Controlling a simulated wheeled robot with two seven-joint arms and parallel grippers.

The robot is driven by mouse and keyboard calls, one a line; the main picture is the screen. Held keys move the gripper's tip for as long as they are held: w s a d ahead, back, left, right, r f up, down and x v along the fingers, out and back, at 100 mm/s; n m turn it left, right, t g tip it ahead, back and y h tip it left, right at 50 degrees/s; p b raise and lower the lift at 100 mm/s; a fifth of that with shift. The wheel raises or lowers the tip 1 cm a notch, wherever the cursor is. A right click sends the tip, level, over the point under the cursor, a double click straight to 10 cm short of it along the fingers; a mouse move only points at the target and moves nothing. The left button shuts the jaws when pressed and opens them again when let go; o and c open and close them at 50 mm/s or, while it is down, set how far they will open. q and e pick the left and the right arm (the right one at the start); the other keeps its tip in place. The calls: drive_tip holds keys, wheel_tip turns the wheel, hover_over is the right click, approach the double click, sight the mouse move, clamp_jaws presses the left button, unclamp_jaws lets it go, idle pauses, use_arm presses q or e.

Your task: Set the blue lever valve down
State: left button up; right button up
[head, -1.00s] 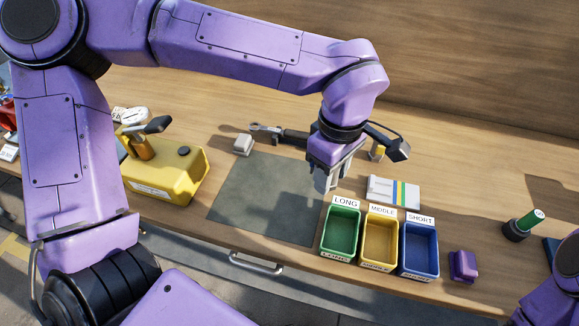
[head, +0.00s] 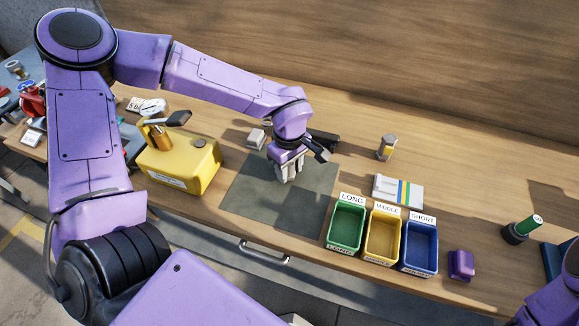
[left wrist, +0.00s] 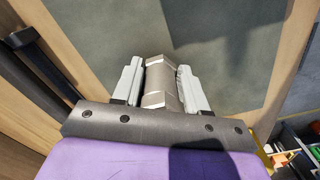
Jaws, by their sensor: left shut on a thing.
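My left gripper (head: 289,177) is over the dark grey mat (head: 250,205) in the head view, pointing down. In the left wrist view its two pale fingers (left wrist: 158,88) are shut on a grey metal body with a round barrel and angular ends, which I take as the blue lever valve (left wrist: 160,80). No blue lever shows on it; that part is hidden or out of view. The mat (left wrist: 215,35) lies beyond the fingers. I cannot tell whether the valve touches it. My right gripper is out of view.
Green (head: 345,226), yellow (head: 382,234) and blue (head: 419,246) bins stand right of the mat. A yellow can (head: 185,165) stands left of it. A small grey block (head: 256,138) and a dark tool (head: 325,138) lie behind. Valves (head: 33,102) crowd the far left.

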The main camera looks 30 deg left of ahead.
use_arm(q)
drive_tip(key=shift+w+f, duration=0.15)
drive_tip(key=shift+w, duration=0.1)
drive_tip(key=shift+d, duration=0.1)
drive_tip(key=shift+s+f, duration=0.1)
drive_tip(key=o, duration=1.2)
wheel_tip(320, 180, up, 12)
drive_tip(key=shift+r, duration=0.15)
